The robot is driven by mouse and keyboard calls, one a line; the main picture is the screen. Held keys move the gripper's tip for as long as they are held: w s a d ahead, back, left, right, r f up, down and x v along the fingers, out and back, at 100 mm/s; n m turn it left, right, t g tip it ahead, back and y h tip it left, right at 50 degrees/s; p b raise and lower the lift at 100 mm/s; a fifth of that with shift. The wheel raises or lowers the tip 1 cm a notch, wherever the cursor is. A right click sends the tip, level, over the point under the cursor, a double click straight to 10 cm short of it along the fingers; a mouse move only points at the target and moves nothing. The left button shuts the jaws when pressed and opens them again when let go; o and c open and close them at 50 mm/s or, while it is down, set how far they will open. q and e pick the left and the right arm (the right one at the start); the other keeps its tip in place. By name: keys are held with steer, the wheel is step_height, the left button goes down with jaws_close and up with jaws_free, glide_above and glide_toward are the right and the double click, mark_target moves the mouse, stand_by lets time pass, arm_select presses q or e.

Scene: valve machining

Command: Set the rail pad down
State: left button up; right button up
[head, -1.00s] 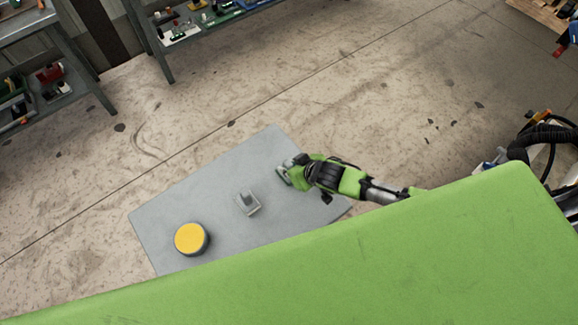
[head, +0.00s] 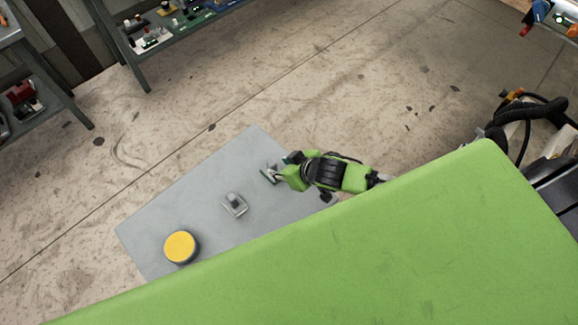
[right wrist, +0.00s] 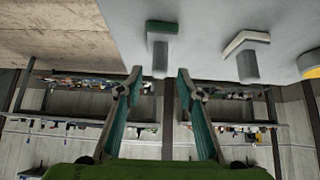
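The rail pad, a small flat piece with a green edge (right wrist: 163,27) and a grey post, rests on the grey plate (head: 150,228). In the head view the pad (head: 268,173) is at the plate's right part, just left of my right gripper (head: 281,173). In the right wrist view the fingers of my right gripper (right wrist: 158,80) are spread apart with nothing between them. The pad's post lies just beyond the fingertips, lined up with the gap. My left gripper is not in view.
A similar grey piece with a post (head: 235,204) and a yellow-topped round thing (head: 180,246) sit on the same plate. A large green surface (head: 330,260) fills the front. Shelves with parts (head: 185,28) stand at the back left.

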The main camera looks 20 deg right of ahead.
steer(key=v, duration=0.5)
steer(key=shift+s+r, duration=0.25)
